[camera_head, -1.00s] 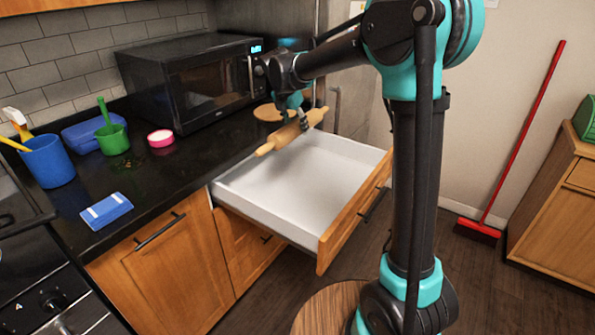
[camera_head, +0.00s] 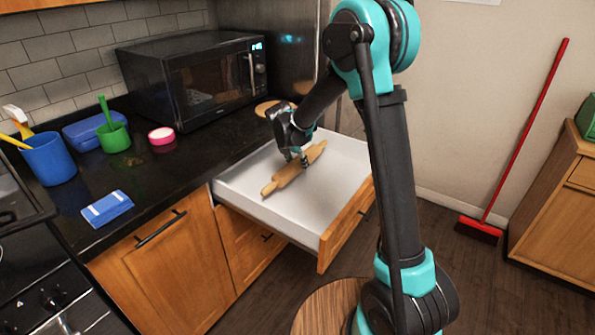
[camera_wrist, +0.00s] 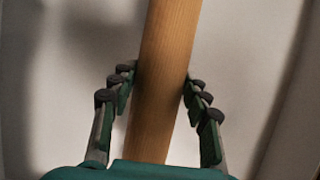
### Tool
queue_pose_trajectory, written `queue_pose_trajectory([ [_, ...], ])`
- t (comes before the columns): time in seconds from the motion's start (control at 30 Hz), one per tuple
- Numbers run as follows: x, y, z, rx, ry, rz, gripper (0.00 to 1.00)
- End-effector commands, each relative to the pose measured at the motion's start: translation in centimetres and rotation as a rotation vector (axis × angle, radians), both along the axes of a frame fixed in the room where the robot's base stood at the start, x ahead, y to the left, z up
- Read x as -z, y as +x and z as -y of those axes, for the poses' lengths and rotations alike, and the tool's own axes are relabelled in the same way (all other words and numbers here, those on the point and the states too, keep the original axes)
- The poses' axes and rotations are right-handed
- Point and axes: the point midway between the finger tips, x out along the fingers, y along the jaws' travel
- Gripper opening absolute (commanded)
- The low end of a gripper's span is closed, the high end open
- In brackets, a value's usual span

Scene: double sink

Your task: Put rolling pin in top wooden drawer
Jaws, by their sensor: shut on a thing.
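The wooden rolling pin (camera_head: 286,176) is in my gripper (camera_head: 297,160), over the white inside of the open top wooden drawer (camera_head: 343,224). In the head view the pin lies slantwise within the drawer's outline; whether it touches the drawer floor I cannot tell. In the wrist view the pin (camera_wrist: 163,75) runs between the two fingers of my gripper (camera_wrist: 158,95), which are shut on it. The pale drawer floor (camera_wrist: 75,50) shows behind it. The drawer holds nothing else that I can see.
A black microwave (camera_head: 195,80) stands on the dark counter (camera_head: 165,185) left of the drawer. A red broom (camera_head: 525,135) leans at the right wall.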

Motion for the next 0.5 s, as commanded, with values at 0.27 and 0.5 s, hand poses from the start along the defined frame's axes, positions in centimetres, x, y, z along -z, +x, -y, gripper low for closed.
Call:
queue_pose_trajectory([
  [0.27, 3.3, 0.0, 0.0, 0.0, 0.0, 0.0, 0.0],
  [0.5, 3.5, 0.0, 0.0, 0.0, 0.0, 0.0, 0.0],
])
